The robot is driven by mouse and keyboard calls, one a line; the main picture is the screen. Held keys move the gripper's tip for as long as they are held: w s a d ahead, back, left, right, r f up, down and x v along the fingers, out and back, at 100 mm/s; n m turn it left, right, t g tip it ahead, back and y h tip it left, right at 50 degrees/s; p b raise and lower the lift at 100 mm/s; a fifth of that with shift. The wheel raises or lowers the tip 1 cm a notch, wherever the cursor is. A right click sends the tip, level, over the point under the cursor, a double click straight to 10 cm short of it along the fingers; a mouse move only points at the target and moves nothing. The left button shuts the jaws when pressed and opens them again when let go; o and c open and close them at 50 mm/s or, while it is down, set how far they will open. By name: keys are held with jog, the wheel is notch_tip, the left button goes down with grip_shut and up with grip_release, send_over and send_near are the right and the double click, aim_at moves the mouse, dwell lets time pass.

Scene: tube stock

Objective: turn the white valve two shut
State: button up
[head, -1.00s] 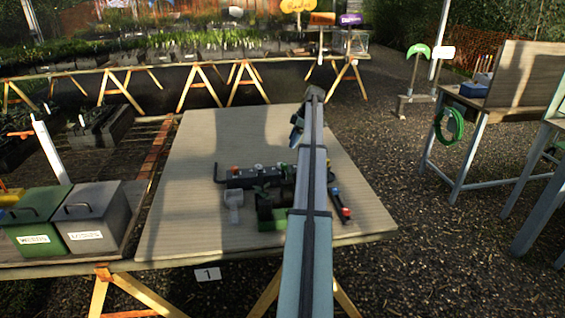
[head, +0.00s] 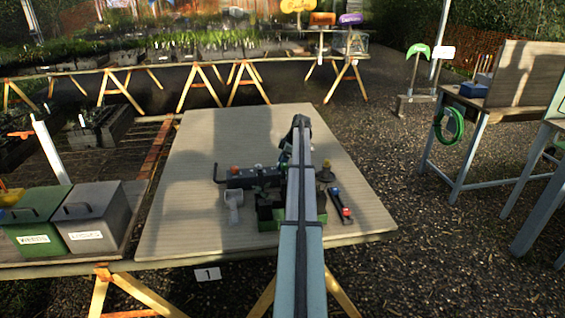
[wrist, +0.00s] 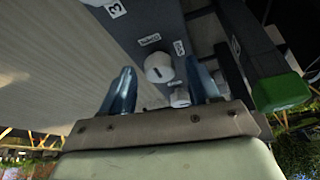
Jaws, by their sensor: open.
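The dark valve block (head: 240,180) lies on the table, with an orange knob (head: 235,170) near its left end. Its right part is hidden behind my arm. In the wrist view the block (wrist: 140,25) carries a round white knob (wrist: 159,68) with a dark mark on its face. A second white knob (wrist: 180,99) shows lower, partly hidden by my gripper. I cannot read which knob is number two. My gripper (wrist: 162,72) is open, its two blue fingers on either side of the first white knob in the picture. Contact is not visible.
A green-based dark object (head: 268,215) stands in front of the block, partly behind my arm. A white scoop (head: 234,203) lies left of it, and a dark tool with a red part (head: 341,205) lies right. The table's (head: 190,150) left and back are clear.

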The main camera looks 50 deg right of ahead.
jog(key=shift+c, duration=0.3)
jog(key=c, duration=1)
jog(key=shift+a+m, duration=0.1)
jog(key=shift+m, duration=0.3)
jog(key=m+h, duration=0.1)
jog(key=m, duration=0.2)
jog(key=shift+s+a, duration=0.1)
jog(key=shift+a, duration=0.05)
jog(key=m+h, duration=0.1)
jog(key=m, duration=0.1)
jog(key=m+h, duration=0.1)
jog(key=m, duration=0.2)
jog(key=shift+a+t+h, duration=0.15)
jog(key=shift+t+h, duration=0.15)
jog(key=m, duration=0.2)
jog(key=m+h, duration=0.1)
jog(key=m, duration=0.1)
jog(key=shift+a+m+h, duration=0.15)
jog(key=shift+m+h, duration=0.15)
jog(key=shift+m, duration=0.1)
jog(key=m+g, duration=0.1)
jog(key=m, duration=0.1)
jog(key=m+h, duration=0.1)
jog(key=m, duration=0.1)
jog(key=shift+w+g, duration=0.2)
jog(key=shift+g, duration=0.2)
jog(key=shift+m, duration=0.3)
